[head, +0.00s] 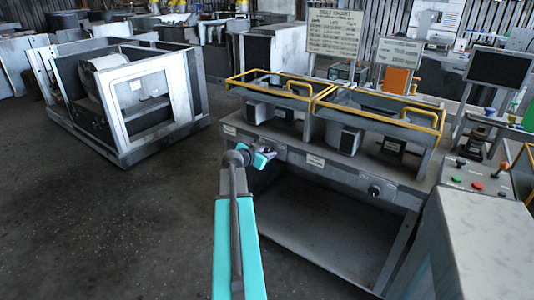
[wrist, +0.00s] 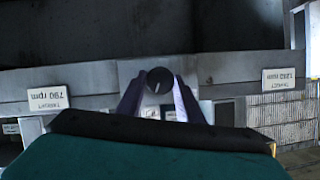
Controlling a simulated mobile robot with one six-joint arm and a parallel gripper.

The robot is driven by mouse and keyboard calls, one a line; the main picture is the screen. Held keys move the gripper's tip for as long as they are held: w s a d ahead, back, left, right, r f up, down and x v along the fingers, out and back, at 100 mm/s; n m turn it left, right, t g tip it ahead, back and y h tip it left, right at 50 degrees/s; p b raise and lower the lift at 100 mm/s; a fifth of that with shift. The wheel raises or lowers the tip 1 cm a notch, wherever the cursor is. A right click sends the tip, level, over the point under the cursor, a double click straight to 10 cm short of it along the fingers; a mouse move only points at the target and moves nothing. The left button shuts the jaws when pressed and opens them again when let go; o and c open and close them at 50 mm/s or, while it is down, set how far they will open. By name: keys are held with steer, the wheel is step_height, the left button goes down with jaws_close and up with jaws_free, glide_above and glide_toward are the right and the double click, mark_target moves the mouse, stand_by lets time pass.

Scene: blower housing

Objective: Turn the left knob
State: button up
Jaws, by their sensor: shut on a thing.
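The left knob (wrist: 159,79) is a dark round knob with a short pale mark on its face, seen in the wrist view against the grey front panel. My gripper (wrist: 160,88) has its two dark fingers on either side of the knob, shut on it. In the head view my gripper (head: 266,155) is at the left part of the panel front and hides the left knob. The right knob (head: 374,190) is on the same panel, further right and clear of my gripper.
Upside-down labels in the wrist view read 790 rpm (wrist: 47,98) and 1250 rpm (wrist: 283,78). Yellow rails (head: 318,95) edge the bench top. A grey cabinet (head: 478,240) stands at right. A grey housing (head: 125,100) stands on the open floor at left.

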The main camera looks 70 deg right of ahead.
steer(key=shift+f, duration=0.15)
steer(key=shift+n+g+y+b, duration=0.4)
steer(key=shift+n+g+b, duration=0.8)
steer(key=shift+n+b, duration=0.8)
steer(key=shift+m+b, duration=0.3)
steer(key=o, duration=1.1)
steer(key=shift+c, duration=0.2)
steer(key=shift+w, duration=0.1)
steer(key=shift+w+a+r, duration=0.1)
steer(key=shift+a+r, duration=0.05)
steer(key=shift+r, duration=0.05)
steer(key=v, duration=1.3)
steer(key=shift+a+b, duration=0.3)
steer(key=shift+b, duration=0.05)
